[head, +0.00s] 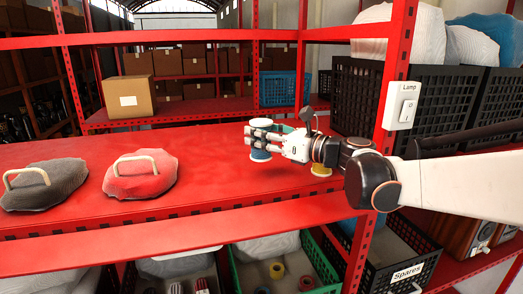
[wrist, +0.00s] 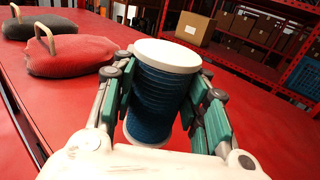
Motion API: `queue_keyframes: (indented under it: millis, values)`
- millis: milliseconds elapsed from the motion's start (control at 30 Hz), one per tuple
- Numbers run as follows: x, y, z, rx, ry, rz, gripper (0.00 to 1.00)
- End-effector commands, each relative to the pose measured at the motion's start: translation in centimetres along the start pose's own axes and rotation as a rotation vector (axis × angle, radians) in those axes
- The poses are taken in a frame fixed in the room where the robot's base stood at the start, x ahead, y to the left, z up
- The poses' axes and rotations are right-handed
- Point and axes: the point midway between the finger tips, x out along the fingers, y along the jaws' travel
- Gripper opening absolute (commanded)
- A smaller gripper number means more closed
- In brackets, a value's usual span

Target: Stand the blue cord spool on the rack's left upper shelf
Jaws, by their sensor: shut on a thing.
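The blue cord spool (wrist: 163,90) has white end discs and is upright between my gripper's fingers in the wrist view. I cannot tell whether the spool touches the shelf.
A red bag (head: 141,178) and a dark grey bag (head: 45,186), each with a handle, lie on the shelf's left. A yellow spool (head: 321,170) stands just right of my gripper. A red upright carries a Lamp switch (head: 403,106). Crates (head: 395,265) are below; the shelf's middle is clear.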

Motion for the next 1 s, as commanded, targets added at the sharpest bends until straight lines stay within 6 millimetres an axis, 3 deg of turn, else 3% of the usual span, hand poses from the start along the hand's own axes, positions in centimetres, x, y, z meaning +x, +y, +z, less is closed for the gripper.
queue_keyframes:
  millis: [500, 933, 967, 1000]
  values:
    - [0.0, 0.0, -4.9, 0.0, 0.0, 0.0, 0.14]
    - [0.0, 0.0, -5.6, 0.0, 0.0, 0.0, 0.14]
    - [0.0, 0.0, -5.5, 0.0, 0.0, 0.0, 0.47]
    - [0.0, 0.0, -5.5, 0.0, 0.0, 0.0, 0.56]
